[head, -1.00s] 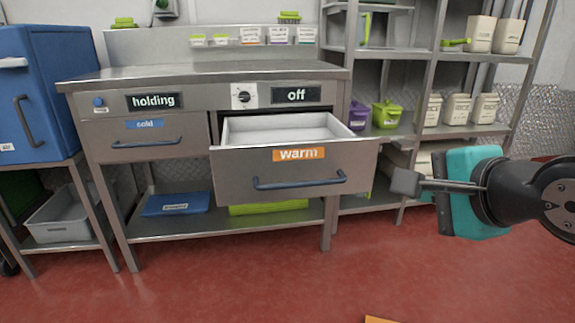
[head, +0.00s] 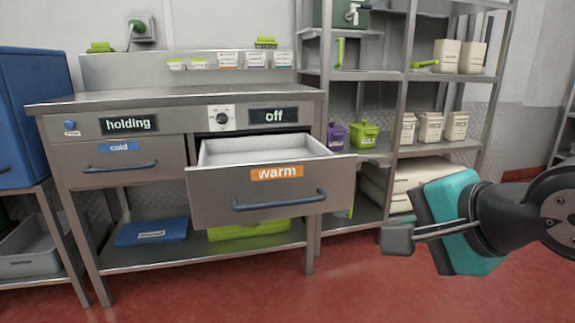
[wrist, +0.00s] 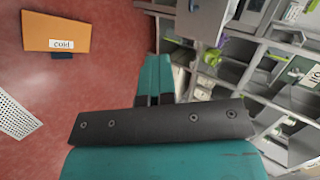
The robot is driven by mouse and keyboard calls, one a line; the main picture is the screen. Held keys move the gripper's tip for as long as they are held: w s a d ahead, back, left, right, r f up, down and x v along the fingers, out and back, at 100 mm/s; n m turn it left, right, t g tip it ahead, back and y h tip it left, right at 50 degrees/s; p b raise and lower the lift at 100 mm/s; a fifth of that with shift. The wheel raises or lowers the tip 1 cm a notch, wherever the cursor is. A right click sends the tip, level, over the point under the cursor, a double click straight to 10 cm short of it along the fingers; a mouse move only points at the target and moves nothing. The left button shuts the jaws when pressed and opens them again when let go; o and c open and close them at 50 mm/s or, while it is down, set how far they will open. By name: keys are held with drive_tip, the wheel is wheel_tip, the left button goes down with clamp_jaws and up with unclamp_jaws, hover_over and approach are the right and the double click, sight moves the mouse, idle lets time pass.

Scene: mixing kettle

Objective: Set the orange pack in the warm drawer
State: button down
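An orange pack labelled "cold" (wrist: 62,32) shows in the wrist view, at upper left against the red floor. I cannot tell what it rests on, and it is outside the head view now. The warm drawer (head: 215,196) is pulled out of the steel bench, with an orange "warm" label and a blue handle. The visible part of its pale inside is empty. My gripper (head: 397,238) is at the right of the head view, in front of the shelves and apart from the drawer. In the wrist view its teal fingers (wrist: 158,75) lie close together with nothing seen between them.
The cold drawer (head: 75,172) beside the warm one is shut. The dial (head: 222,117) sits by an "off" sign. Shelves (head: 400,100) with tubs stand at right, a blue box (head: 22,120) at left. A white perforated surface (wrist: 15,117) shows in the wrist view. Floor before the bench is clear.

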drive_tip(key=s+d+f+n+g+h, duration=0.1)
drive_tip(key=s+f+n+g, duration=0.2)
drive_tip(key=s+n+g, duration=0.45)
drive_tip(key=s+d+f+n+g, duration=0.1)
drive_tip(key=s+f+n+g, duration=0.2)
drive_tip(key=n, duration=0.7)
wheel_tip(320, 180, up, 37)
drive_tip(key=s+t+p, duration=0.1)
drive_tip(key=p, duration=3.6)
drive_tip(key=shift+s+r+n, duration=0.2)
drive_tip(key=shift+s+n, duration=0.2)
drive_tip(key=shift+n, duration=0.05)
drive_tip(key=c, duration=1.5)
unclamp_jaws()
drive_tip(key=shift+r, duration=0.1)
drive_tip(key=shift+c, duration=0.2)
drive_tip(key=o, duration=0.4)
drive_tip(key=shift+f, duration=0.2)
